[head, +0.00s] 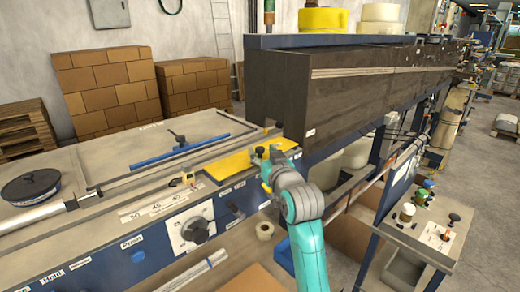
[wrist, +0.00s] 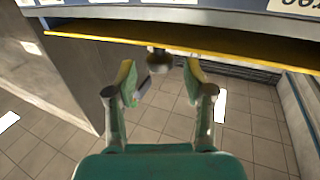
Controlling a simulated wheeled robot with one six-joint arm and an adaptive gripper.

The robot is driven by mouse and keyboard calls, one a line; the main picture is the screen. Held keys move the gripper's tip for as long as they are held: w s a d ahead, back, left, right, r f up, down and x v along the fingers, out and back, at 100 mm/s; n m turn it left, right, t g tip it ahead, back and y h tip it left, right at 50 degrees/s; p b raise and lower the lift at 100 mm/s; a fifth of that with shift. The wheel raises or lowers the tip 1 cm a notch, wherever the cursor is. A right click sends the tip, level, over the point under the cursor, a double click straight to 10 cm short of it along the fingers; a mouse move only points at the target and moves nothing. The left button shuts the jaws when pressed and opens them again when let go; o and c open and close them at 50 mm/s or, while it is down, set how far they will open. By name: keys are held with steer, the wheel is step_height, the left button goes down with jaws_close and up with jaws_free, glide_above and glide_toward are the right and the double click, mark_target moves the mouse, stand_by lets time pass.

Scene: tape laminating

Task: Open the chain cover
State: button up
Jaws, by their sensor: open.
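A flat yellow panel (head: 228,167), which looks like the chain cover, lies level along the front edge of the laminating machine. In the wrist view its yellow edge (wrist: 240,57) runs across the top. A dark rounded knob (wrist: 159,62) shows just below that edge, between my finger tips and a little beyond them. My gripper (wrist: 160,78) is open with nothing held; I cannot tell whether a finger touches the knob. In the head view my gripper (head: 262,158) is at the panel's right end and partly hides it.
The machine's front panel (head: 150,250) has a dial (head: 195,230) and labels. A large dark housing (head: 350,90) stands just right of and behind my gripper. A control stand (head: 420,225) with buttons is at the right.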

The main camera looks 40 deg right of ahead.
steer(key=shift+x, duration=1.5)
jaws_close()
